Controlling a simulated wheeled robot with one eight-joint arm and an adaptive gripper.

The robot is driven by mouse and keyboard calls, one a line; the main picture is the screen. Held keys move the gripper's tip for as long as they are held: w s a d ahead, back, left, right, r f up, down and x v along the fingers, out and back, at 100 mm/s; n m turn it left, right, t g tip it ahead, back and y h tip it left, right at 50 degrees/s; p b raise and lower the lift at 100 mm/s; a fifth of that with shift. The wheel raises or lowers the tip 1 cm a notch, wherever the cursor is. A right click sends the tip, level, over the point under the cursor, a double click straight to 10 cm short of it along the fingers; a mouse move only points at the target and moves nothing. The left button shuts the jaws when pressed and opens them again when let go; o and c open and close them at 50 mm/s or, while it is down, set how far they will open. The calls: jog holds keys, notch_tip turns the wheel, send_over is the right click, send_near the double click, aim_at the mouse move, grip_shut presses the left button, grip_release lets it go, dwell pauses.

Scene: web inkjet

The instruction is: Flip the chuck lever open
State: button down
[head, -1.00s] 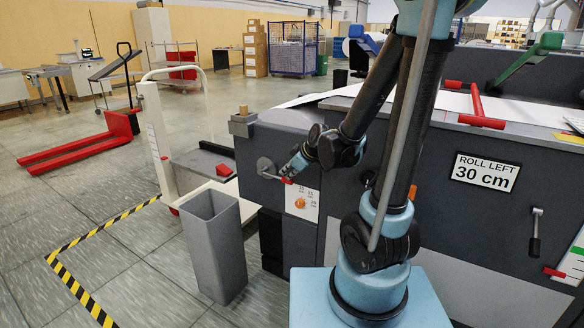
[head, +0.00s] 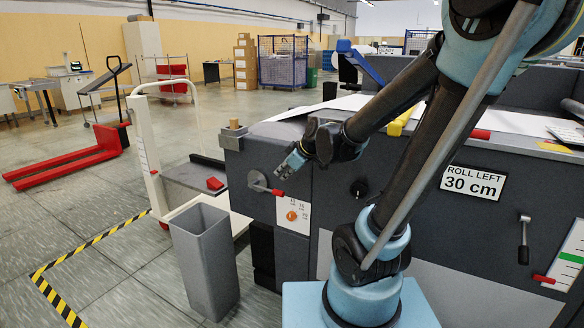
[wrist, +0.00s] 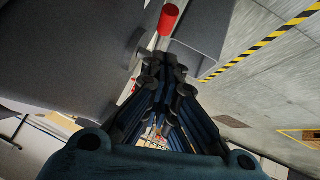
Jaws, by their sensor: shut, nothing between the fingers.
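The chuck lever (head: 265,186) is a grey arm with a red grip on a round plate, at the left end of the dark machine front. It points right and slightly down in the head view. In the wrist view a red grip (wrist: 168,19) on a grey shaft, which looks like this lever, lies beyond the fingertips. My gripper (head: 281,170) is a little above the red grip in the head view, apparently apart from it. In the wrist view my gripper (wrist: 163,62) has its fingers together and empty. The depth gap to the lever is hard to judge.
An orange button (head: 292,216) on a white label is below right of the lever. A black knob (head: 358,188) is further right. A grey bin (head: 205,262) and a white-framed cart (head: 150,165) stand at the left front. Open floor lies beyond the striped tape.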

jog(key=shift+v, duration=2.9)
jog(key=shift+s+d+f, duration=0.1)
jog(key=shift+d+f, duration=0.05)
jog(key=shift+f, duration=0.05)
